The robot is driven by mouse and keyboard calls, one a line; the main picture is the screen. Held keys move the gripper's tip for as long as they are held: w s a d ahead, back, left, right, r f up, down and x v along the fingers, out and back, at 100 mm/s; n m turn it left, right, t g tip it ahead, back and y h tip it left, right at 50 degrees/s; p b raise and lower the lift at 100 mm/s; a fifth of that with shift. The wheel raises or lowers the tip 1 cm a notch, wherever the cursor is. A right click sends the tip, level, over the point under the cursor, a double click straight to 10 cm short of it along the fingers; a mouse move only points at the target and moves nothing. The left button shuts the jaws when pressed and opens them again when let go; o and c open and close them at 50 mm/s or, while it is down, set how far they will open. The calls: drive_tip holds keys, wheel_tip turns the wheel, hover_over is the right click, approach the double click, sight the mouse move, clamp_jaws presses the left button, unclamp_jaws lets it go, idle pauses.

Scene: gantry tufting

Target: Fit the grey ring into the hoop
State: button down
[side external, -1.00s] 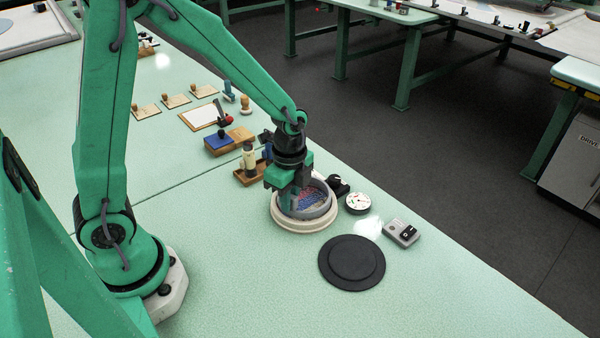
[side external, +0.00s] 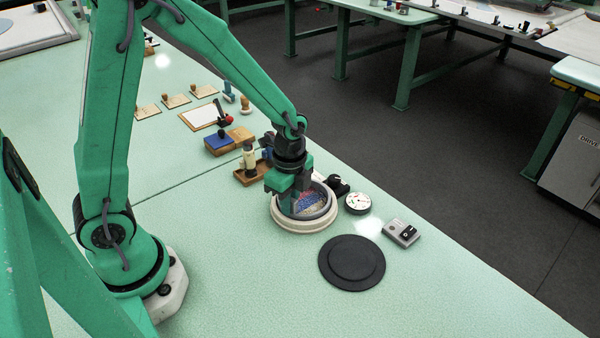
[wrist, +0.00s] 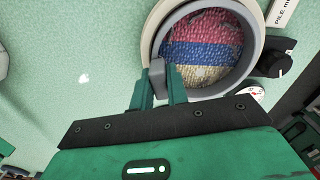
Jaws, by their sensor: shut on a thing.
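The cream hoop (side external: 291,223) lies on the pale green table, with a tufted patch (side external: 309,203) of red, blue and beige bands inside. My gripper (side external: 289,203) is above the hoop's left side, pointing down, and is shut on the grey ring. In the wrist view the fingers (wrist: 158,88) pinch a grey piece at the ring's near-left edge. The wrist view also shows the grey ring (wrist: 253,45) and the cream hoop (wrist: 150,38) around it. My fingers hide part of the ring.
A black round disc (side external: 351,262) lies in front of the hoop. A black knob (side external: 338,184), a white dial (side external: 358,203) and a grey switch box (side external: 402,232) stand to its right. A wooden tray with bottles (side external: 250,170) is close behind-left.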

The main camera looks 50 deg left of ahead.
drive_tip(key=shift+f, duration=0.15)
drive_tip(key=c, duration=1.3)
unclamp_jaws()
drive_tip(key=shift+r, duration=3.95)
drive_tip(key=shift+w, duration=0.1)
drive_tip(key=shift+s+a+r+n, duration=0.1)
drive_tip(key=shift+s+r+n, duration=0.15)
drive_tip(key=shift+r, duration=0.25)
drive_tip(key=s+a+r+n+t, duration=0.3)
drive_tip(key=s+r+n+t, duration=0.2)
drive_tip(key=s+r+n, duration=0.6)
drive_tip(key=r+n, duration=0.1)
drive_tip(key=n, duration=0.2)
drive_tip(key=shift+s+t, duration=0.25)
drive_tip(key=shift+t, duration=0.15)
